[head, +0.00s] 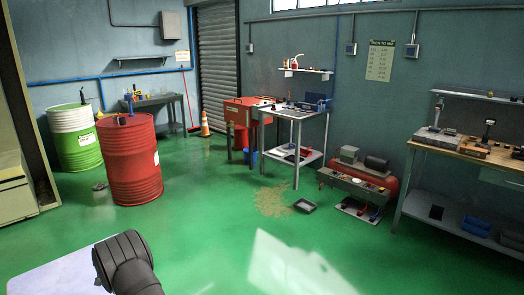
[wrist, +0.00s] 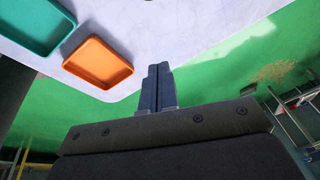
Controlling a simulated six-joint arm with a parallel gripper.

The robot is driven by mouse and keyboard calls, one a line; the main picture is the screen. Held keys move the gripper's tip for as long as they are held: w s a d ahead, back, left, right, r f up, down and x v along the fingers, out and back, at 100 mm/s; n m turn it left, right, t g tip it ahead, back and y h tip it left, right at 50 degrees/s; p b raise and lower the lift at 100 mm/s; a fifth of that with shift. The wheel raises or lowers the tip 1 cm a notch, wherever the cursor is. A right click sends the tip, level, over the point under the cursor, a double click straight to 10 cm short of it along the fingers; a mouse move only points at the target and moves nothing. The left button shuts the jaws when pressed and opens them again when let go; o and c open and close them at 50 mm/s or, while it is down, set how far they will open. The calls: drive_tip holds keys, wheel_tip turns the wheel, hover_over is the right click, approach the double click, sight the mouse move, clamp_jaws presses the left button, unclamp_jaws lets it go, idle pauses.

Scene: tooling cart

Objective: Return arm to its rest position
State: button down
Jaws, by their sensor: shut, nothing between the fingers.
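My gripper (wrist: 158,88) shows in the wrist view, its two dark fingers together and empty. In that view the fingers reach up over the edge of a pale, marbled surface (wrist: 205,28). In the head view a dark rounded part of my arm stands at the bottom left, in front of a pale tabletop (head: 52,276). The gripper's fingers do not show in the head view.
An orange tray (wrist: 98,63) and a teal tray (wrist: 40,22) lie on the pale surface, left of the fingers. Across the green floor stand a red drum (head: 130,165), a green-and-white drum (head: 76,140), a grey cart (head: 298,115) and a workbench (head: 470,150). Open floor lies between.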

drive_tip(key=m, duration=0.1)
drive_tip(key=w+m+g+y, duration=0.1)
drive_tip(key=m, duration=0.1)
drive_tip(key=shift+f+g, duration=0.3)
drive_tip(key=shift+w+m+g+y, duration=0.3)
drive_tip(key=shift+w+m, duration=0.05)
drive_tip(key=shift+m, duration=0.45)
drive_tip(key=d+r, duration=0.6)
drive_tip(key=shift+s+d+r, duration=0.15)
drive_tip(key=shift+d, duration=0.25)
